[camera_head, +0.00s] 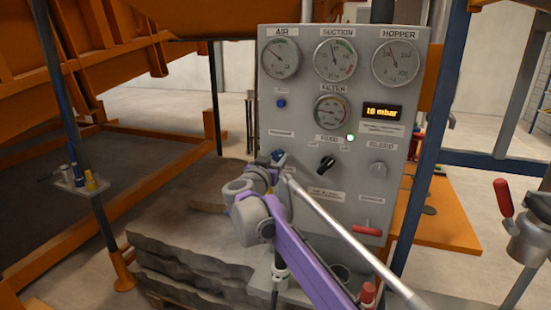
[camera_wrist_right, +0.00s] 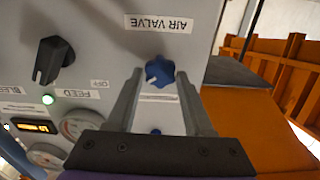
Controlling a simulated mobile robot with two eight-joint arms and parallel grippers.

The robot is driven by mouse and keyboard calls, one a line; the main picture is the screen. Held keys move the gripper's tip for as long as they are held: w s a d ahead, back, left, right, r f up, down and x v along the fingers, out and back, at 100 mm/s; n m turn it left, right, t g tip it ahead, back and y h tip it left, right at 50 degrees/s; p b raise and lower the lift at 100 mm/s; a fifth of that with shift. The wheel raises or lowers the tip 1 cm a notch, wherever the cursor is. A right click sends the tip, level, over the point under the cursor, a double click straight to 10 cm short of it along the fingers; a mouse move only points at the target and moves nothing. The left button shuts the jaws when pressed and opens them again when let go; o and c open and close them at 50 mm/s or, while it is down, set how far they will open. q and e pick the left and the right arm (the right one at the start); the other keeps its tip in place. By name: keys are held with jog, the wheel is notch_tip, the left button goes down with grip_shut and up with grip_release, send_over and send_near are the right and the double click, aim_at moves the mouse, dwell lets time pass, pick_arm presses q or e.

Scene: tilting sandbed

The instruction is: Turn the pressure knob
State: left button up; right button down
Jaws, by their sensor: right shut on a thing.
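A blue lobed knob (camera_wrist_right: 162,74) with a white mark sits on the grey control panel (camera_head: 272,185), by a label reading AIR VALVE in the upside-down right wrist view. My right gripper (camera_wrist_right: 160,80) has its fingers on either side of this knob and is shut on it. In the head view, the blue knob (camera_head: 278,155) is partly covered by my right gripper (camera_head: 272,162) and purple wrist. No label reading "pressure" is legible on the knob. My left gripper is not in view.
A black knob (camera_head: 327,164) and a grey knob (camera_head: 378,169) sit to the right. Gauges (camera_head: 334,60) and a lit display (camera_head: 382,111) are above. A small blue button (camera_head: 281,103) is over the blue knob. A blue post (camera_head: 432,130) stands right of the panel.

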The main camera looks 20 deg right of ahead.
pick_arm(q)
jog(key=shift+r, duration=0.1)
pick_arm(e)
jog(key=m+p, duration=0.1)
jog(key=m, duration=0.3)
jog(key=m+p, duration=0.1)
jog(key=m, duration=0.3)
jog(key=shift+s+d+m, duration=0.1)
jog(key=shift+m, duration=0.3)
jog(key=m+p, duration=0.1)
jog(key=m, duration=0.3)
jog(key=shift+m, duration=0.3)
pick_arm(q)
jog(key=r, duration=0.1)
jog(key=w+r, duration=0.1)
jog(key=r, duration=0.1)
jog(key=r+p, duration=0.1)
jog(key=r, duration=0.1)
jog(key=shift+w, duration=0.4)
pick_arm(e)
jog(key=m, duration=0.4)
jog(key=shift+f, duration=0.2)
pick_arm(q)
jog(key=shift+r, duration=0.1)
pick_arm(e)
jog(key=shift+m, duration=0.3)
jog(key=shift+c, duration=1.5)
grip_release()
